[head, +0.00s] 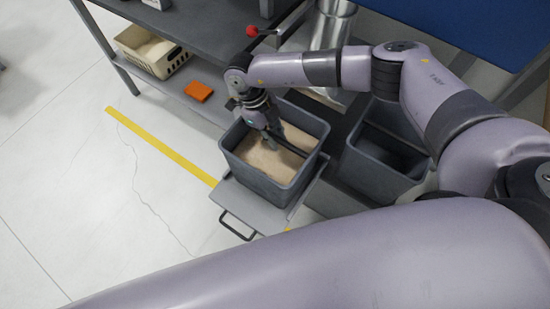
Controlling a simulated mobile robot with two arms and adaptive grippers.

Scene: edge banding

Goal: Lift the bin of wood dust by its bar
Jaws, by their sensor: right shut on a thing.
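The bin of wood dust (262,181) is a dark grey open box with tan dust (258,158) inside. It stands on a grey tray with a black pull handle (237,226). A dark bar (292,146) runs across the bin's top. My right gripper (270,140) reaches down over the bin and is shut on the bar, near its middle. The arm hides part of the bin's far side. My left gripper is out of the picture; a large arm link fills the bottom.
A second grey bin (384,155), dark inside, stands just right of the first. A shelf at the back left holds a cream basket (152,50) and an orange object (199,91). A metal duct (331,25) stands behind. A yellow line (160,145) crosses the clear floor at left.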

